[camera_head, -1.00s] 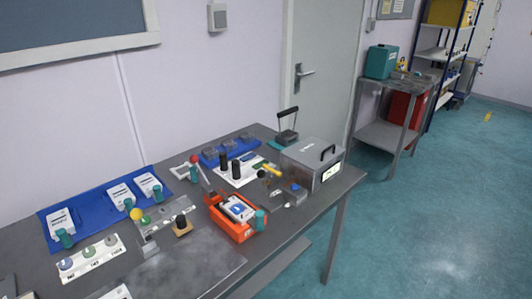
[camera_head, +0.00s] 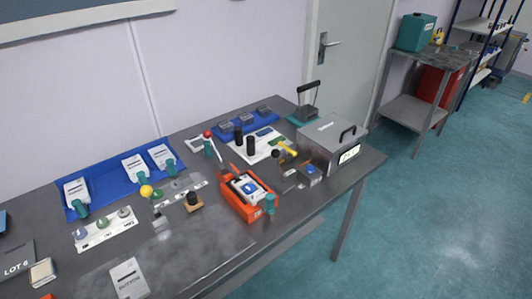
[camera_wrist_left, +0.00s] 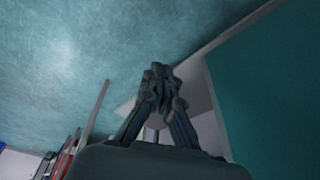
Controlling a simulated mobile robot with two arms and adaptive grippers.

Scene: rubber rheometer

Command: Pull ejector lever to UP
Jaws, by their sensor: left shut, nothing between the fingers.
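Several small levers stand on the grey bench in the head view. One has a yellow ball knob (camera_head: 146,191), one a red ball knob (camera_head: 207,134), and one a black ball knob (camera_head: 276,153) beside a yellow handle (camera_head: 288,149). I cannot tell which is the ejector lever; no UP mark is readable. My left gripper (camera_wrist_left: 158,75) shows only in the left wrist view, shut and empty, with teal floor behind it and no lever near. My right gripper is in neither view.
A grey box instrument (camera_head: 330,145) stands at the bench's right end, behind an orange-red tray (camera_head: 236,205). A blue mat (camera_head: 105,190) with white packets lies at the left. A small table (camera_head: 407,113) stands beyond the door. The floor right of the bench is clear.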

